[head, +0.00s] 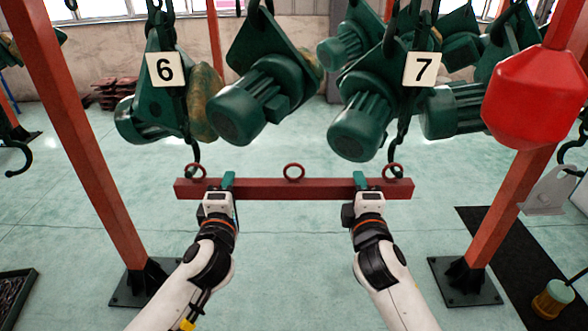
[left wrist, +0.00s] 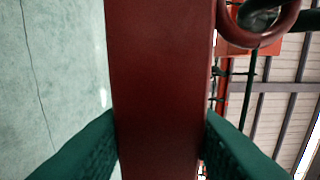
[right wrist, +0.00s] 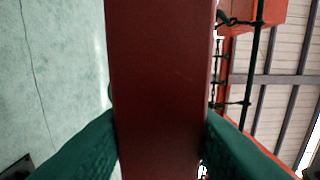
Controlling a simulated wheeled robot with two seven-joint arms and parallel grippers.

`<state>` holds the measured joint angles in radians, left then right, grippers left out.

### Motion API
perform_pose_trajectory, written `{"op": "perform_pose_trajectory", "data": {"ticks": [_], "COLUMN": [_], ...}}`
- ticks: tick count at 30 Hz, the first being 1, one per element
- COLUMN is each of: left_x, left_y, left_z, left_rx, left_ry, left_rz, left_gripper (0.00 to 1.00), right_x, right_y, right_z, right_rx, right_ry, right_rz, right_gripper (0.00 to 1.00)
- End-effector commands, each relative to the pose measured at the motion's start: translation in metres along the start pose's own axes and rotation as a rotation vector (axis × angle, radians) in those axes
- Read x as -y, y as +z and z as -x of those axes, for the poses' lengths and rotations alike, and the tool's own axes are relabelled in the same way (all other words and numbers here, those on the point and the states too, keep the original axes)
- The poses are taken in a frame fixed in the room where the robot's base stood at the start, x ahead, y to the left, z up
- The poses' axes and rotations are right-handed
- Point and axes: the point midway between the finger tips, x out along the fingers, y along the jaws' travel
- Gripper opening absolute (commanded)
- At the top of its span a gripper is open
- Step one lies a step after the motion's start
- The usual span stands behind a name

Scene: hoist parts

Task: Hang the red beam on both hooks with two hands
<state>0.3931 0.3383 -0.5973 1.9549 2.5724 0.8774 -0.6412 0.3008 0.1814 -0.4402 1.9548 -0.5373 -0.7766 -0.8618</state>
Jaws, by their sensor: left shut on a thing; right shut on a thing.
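The red beam (head: 265,190) is level, with three rings on its top edge: a left ring (head: 188,169), a middle ring (head: 294,172) and a right ring (head: 402,170). My left gripper (head: 228,181) is shut on the beam just inside the left ring. My right gripper (head: 360,181) is shut on it just inside the right ring. The left hook (head: 194,150) and right hook (head: 397,148) overlap their rings. In the left wrist view a dark hook shows within the ring (left wrist: 286,25); I cannot tell if either hook bears the beam.
Green hoists marked 6 (head: 165,69) and 7 (head: 422,69) hang above the beam. Red posts (head: 85,150) stand at both sides on dark base plates. A red weight (head: 535,97) hangs at the right. The floor below the beam is clear.

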Motion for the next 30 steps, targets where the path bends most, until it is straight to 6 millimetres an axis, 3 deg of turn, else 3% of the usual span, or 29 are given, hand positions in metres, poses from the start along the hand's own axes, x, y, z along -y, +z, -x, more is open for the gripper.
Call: {"op": "perform_pose_trajectory", "data": {"ticks": [29,30], "left_x": [-0.0038,-0.0037], "left_y": [0.0005,0.0005], "left_z": [-0.0012,-0.0012], "left_rx": [0.001,0.001], "left_ry": [-0.003,-0.003], "left_rz": [0.0,0.0], "left_gripper": [0.13,0.41], "right_x": [-0.0039,-0.0039], "right_y": [-0.0004,-0.0004], "right_z": [-0.0011,-0.0011], "right_rx": [-0.001,-0.001], "right_ry": [-0.002,-0.002], "right_rz": [0.0,0.0], "right_gripper": [0.13,0.13]}}
